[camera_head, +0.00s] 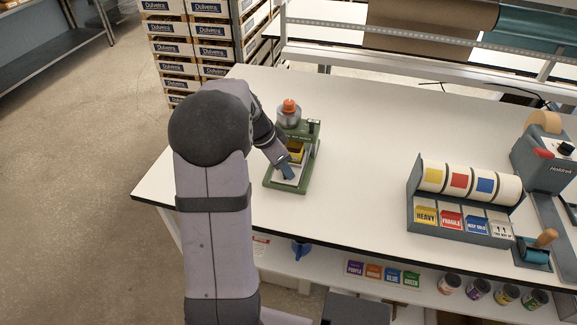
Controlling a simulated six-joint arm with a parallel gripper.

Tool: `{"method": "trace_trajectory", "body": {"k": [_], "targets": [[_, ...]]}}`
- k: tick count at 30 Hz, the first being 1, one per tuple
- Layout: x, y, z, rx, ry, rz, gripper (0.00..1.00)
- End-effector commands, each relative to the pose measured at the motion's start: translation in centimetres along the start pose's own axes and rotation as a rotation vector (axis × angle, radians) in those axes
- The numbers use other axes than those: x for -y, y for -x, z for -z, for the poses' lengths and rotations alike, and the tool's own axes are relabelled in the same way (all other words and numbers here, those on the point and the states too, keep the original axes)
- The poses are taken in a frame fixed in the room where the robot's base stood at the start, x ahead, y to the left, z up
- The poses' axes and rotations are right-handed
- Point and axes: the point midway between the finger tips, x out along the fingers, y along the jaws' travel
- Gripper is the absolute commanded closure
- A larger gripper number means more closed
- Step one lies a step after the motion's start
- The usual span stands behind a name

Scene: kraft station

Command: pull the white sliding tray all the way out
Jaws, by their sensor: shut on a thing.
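The white sliding tray (280,178) shows as a pale edge at the front of a small green machine (308,165) on the table's left part. A yellow block (296,152) sits in the machine behind my gripper, and an orange knob (289,106) tops it. My gripper (287,174) reaches down to the front of the machine from the left and is shut on the tray. My arm and wrist hide part of the tray and the machine's left side, so the exact grip point is hard to see.
A grey rack (408,211) with coloured rolls and labels stands right of the machine. A tape dispenser (545,160) and a small roller (537,250) are farther right. The white table (365,130) between machine and rack is clear. Its front edge lies below the machine.

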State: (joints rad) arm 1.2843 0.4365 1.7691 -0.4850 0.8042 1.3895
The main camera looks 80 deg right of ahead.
Motion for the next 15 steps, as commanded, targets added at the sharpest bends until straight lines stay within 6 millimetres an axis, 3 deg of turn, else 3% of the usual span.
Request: {"method": "trace_trajectory", "body": {"k": [9,15], "targets": [[-3.3,1.1,-3.3,-0.004,0.001,0.006,1.00],[-4.3,1.7,-4.0,-0.002,0.000,0.003,1.00]]}}
